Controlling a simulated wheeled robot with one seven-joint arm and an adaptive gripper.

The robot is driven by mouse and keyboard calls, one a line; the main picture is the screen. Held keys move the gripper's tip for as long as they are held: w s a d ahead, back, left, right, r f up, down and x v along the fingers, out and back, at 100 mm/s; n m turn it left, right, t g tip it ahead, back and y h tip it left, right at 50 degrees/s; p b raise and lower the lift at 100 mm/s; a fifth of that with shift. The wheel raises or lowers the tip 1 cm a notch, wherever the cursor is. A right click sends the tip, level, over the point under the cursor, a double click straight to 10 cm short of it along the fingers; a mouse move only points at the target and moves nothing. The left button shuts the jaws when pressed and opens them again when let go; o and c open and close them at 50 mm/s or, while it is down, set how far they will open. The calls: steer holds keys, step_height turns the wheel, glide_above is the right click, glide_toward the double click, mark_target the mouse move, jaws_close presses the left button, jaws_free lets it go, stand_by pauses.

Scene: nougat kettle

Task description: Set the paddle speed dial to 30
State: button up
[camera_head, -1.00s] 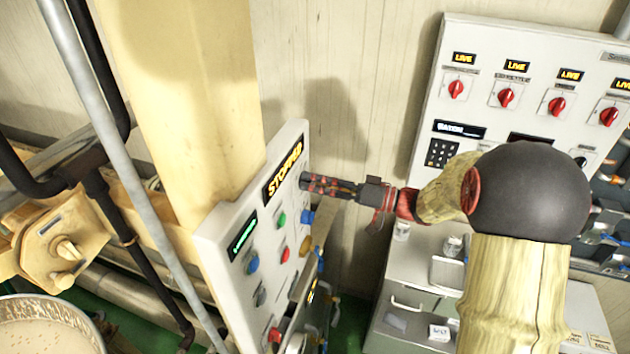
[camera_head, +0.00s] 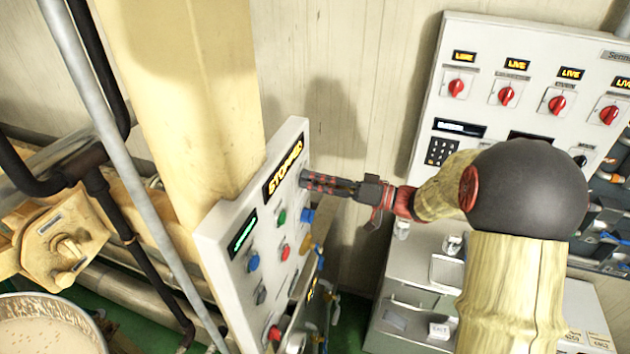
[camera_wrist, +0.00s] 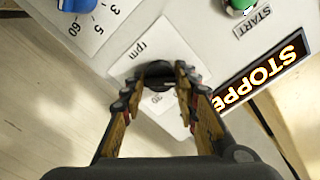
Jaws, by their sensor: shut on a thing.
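The control panel (camera_head: 220,240) stands at the middle left in the head view. Its display (camera_head: 283,171) reads STOPPED. My gripper (camera_head: 305,181) reaches it from the right, at the upper part of its face. In the wrist view my gripper (camera_wrist: 160,82) is closed around a dark dial (camera_wrist: 153,70) on a white plate (camera_wrist: 160,40) marked "rpm". A "30" is partly visible between the fingers. The fingers cover much of the dial, so I cannot read its pointer. The dial is hidden in the head view.
A green START button (camera_wrist: 241,4) and a blue knob (camera_wrist: 78,4) with numbers lie near the fingers. A white cabinet with red switches (camera_head: 506,97) stands at the right. A pan (camera_head: 45,325) is at the lower left.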

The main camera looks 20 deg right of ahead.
steer(key=shift+c, duration=0.8)
steer(key=m+b, duration=0.2)
steer(key=m, duration=0.1)
steer(key=shift+f+m, duration=0.1)
steer(key=shift+m, duration=0.3)
steer(key=m, duration=0.5)
steer(key=shift+m, duration=0.3)
steer(key=m+p, duration=0.2)
steer(key=m, duration=0.3)
steer(key=m+p, duration=0.3)
steer(key=m, duration=0.2)
steer(key=shift+m, duration=0.4)
steer(key=o, duration=1.1)
